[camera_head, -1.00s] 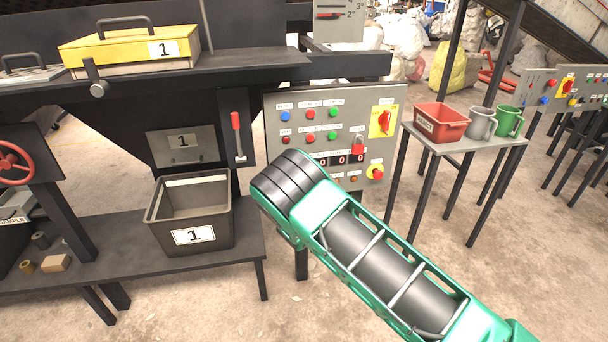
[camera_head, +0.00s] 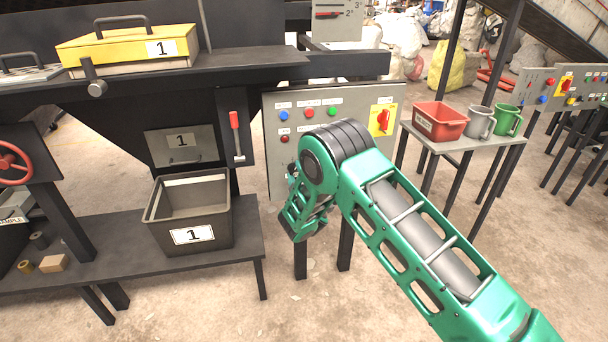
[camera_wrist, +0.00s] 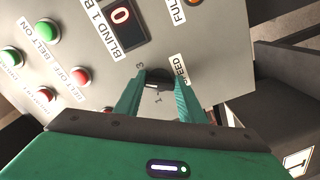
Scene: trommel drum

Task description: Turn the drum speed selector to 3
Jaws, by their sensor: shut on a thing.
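The drum speed selector (camera_wrist: 157,78) is a small dark knob on the grey panel, beside a label partly hidden so that it reads "SPEED". A "3" and a "1" are printed near the knob in the wrist view. A small pale mark shows on the knob; I cannot tell exactly which number it points at. My gripper (camera_wrist: 158,86) has its two green fingers on either side of the knob, shut on it. In the head view my arm hides the selector and the fingertips.
The control panel (camera_head: 281,180) carries coloured buttons and a red switch on a yellow plate (camera_head: 382,118). A small table (camera_head: 470,146) with a red bin stands to the right.

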